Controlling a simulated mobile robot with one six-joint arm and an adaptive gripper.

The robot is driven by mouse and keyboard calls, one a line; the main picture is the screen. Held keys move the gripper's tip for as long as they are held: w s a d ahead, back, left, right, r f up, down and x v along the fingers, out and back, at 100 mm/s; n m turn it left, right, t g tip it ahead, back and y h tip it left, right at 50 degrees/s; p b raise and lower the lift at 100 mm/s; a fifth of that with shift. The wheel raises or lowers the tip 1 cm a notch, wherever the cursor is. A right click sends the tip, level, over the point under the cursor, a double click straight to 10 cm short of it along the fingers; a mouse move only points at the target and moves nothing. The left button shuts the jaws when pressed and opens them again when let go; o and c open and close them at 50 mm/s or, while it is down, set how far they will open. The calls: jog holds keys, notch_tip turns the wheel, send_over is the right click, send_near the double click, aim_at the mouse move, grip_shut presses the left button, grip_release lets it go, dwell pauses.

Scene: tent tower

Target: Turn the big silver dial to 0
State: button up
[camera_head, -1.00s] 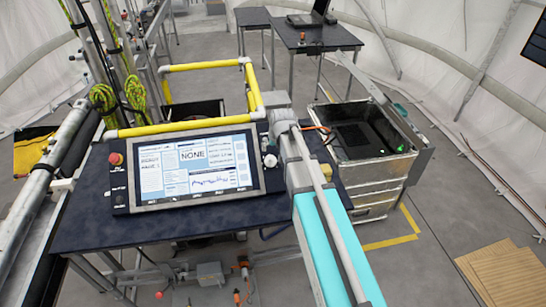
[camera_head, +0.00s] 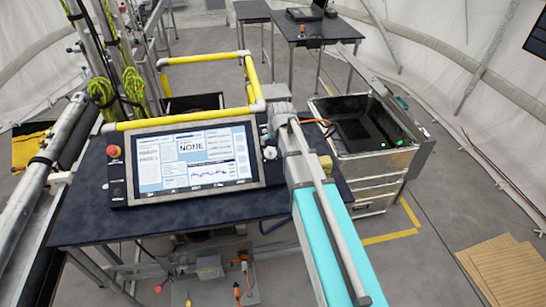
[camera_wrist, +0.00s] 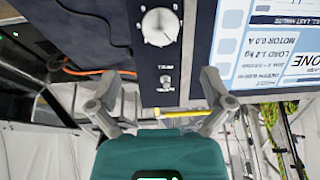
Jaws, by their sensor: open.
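The big silver dial (camera_wrist: 160,26) is a round knob with a ring of tick marks on a dark panel, at the top middle of the wrist view. It shows small in the head view (camera_head: 270,153), at the right end of the screen. Its exact pointer setting is too small to read. My gripper (camera_wrist: 160,78) is open and empty, its two fingers spread in the wrist view. The dial lies beyond the fingertips and appears apart from them.
A small toggle switch (camera_wrist: 165,83) sits beside the dial. The lit screen (camera_head: 195,160) stands on the dark table (camera_head: 90,220), with a red button (camera_head: 114,151) at its left. Yellow rails (camera_head: 180,120) run behind. An open metal case (camera_head: 370,165) stands at the right.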

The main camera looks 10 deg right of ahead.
aim_at(271, 154)
jog(key=shift+b+x, duration=5)
jog(key=shift+x, duration=0.75)
jog(key=shift+s, duration=0.1)
